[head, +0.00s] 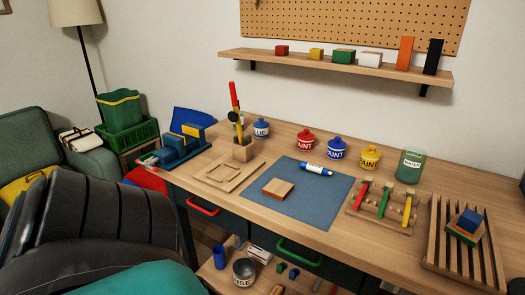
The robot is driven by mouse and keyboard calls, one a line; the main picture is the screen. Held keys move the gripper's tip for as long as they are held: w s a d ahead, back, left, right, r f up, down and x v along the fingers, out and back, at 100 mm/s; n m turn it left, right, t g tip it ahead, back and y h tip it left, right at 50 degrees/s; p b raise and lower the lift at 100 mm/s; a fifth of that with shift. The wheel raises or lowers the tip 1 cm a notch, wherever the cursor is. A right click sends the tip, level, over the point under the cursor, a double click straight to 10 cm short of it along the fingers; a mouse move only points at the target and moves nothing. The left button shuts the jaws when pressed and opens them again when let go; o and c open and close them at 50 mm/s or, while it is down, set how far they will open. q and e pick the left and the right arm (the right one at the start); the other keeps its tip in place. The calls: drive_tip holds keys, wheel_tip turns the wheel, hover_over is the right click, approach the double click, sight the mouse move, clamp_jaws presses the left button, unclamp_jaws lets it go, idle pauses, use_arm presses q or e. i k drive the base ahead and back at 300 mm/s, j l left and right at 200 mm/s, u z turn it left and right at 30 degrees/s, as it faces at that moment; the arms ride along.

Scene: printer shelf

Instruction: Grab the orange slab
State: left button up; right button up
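The orange slab (405,53) stands upright on the wall shelf (335,67), towards its right end. It is tall and narrow. A black upright block (433,57) stands just to its right, and a white block (370,59) lies to its left with a gap between. Nothing touches or covers the orange slab. Neither of my grippers shows in the head view.
Below the shelf is a wooden workbench (335,247) with a blue mat (318,225), a wood-topped block (278,188), several paint pots, a tool rack (383,205) and a slatted tray (440,262). Large dark shapes fill the lower left. Air before the shelf is clear.

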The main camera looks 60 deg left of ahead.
sight(277, 189)
drive_tip(key=u, duration=1.75)
